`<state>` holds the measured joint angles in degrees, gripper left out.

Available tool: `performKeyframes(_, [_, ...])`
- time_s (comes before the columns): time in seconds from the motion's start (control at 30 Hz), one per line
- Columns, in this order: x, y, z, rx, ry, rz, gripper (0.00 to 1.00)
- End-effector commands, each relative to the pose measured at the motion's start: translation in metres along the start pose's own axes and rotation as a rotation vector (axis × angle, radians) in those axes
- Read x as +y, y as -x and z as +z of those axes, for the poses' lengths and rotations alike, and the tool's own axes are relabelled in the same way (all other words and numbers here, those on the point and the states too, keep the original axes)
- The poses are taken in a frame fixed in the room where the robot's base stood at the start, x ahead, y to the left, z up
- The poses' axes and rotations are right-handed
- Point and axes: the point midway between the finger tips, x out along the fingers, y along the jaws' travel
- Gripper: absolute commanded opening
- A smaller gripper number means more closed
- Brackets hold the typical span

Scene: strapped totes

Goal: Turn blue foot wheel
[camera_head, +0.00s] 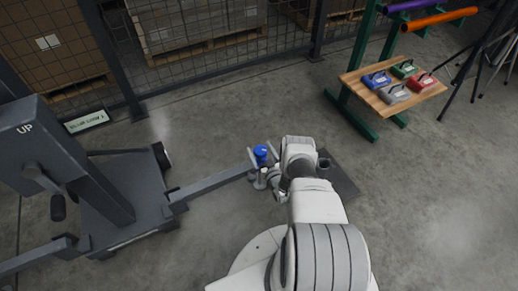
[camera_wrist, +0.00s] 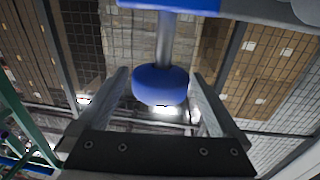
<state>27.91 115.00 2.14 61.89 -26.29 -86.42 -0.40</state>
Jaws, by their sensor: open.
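The blue foot wheel (camera_head: 261,153) sits at the end of a long grey outrigger bar, beside my arm's end in the head view. In the wrist view, a rounded blue wheel (camera_wrist: 160,84) on a grey metal stem (camera_wrist: 166,40) shows between my two fingers. My gripper (camera_wrist: 158,76) is open, with one finger on each side of the blue wheel. Visible gaps separate it from both fingers in that view. In the head view my gripper (camera_head: 262,157) is small and partly hidden by my wrist. A blue part (camera_wrist: 190,5) crosses the top of the wrist view.
A dark grey machine base (camera_head: 125,200) with a column marked UP stands at the left. A mesh fence (camera_head: 220,70) runs behind it, with boxed pallets beyond. A wooden bench (camera_head: 372,98) with several coloured strap tools stands at the upper right.

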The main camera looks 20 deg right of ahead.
Motion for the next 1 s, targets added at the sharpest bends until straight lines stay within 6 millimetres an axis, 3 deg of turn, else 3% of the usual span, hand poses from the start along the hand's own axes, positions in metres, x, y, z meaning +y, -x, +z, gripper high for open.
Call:
performKeyframes(0.13, [0.0001,0.0,0.0,0.0,0.0,0.0,1.0])
performKeyframes(0.6, [0.0001,-0.0001,0.0,0.0,0.0,0.0,0.18])
performKeyframes(1.0, [-0.0004,-0.0001,0.0002,-0.001,-0.003,0.099,0.18])
